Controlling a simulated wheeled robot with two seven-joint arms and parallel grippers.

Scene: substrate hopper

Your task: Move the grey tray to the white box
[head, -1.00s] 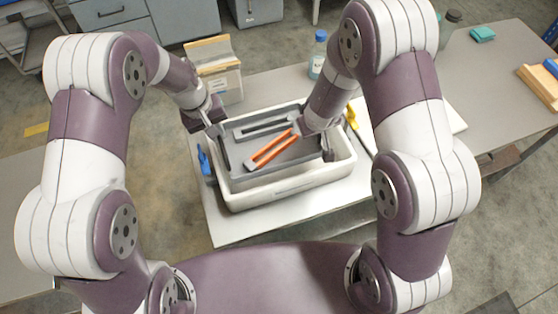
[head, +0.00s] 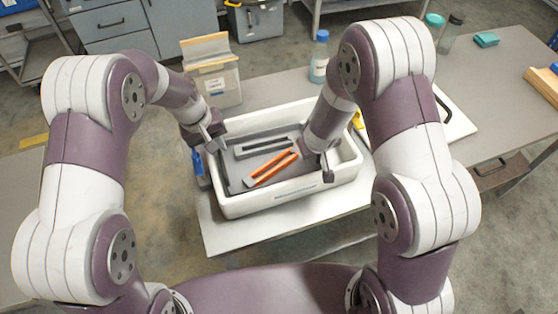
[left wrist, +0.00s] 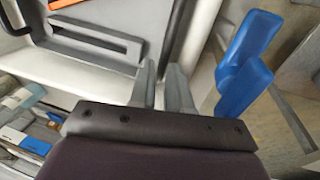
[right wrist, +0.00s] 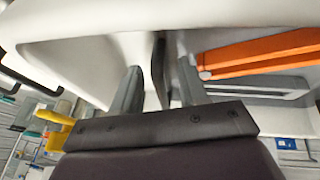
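The grey tray (head: 240,177) is down inside the white box (head: 262,203), with the box's walls standing around it. An orange channel-shaped piece (head: 270,168) and a dark grey one (head: 263,146) lie in the tray. My left gripper (head: 216,142) is at the tray's left end; in the left wrist view its fingers (left wrist: 162,66) stand close together on the tray's dark wall (left wrist: 180,30).
A blue clamp-like object (head: 200,170) stands just left of the box. A cardboard-topped container (head: 212,75) and a blue-capped bottle (head: 319,58) stand behind it. A yellow-handled item (head: 357,119) lies to the right. The bench on the far right has free room.

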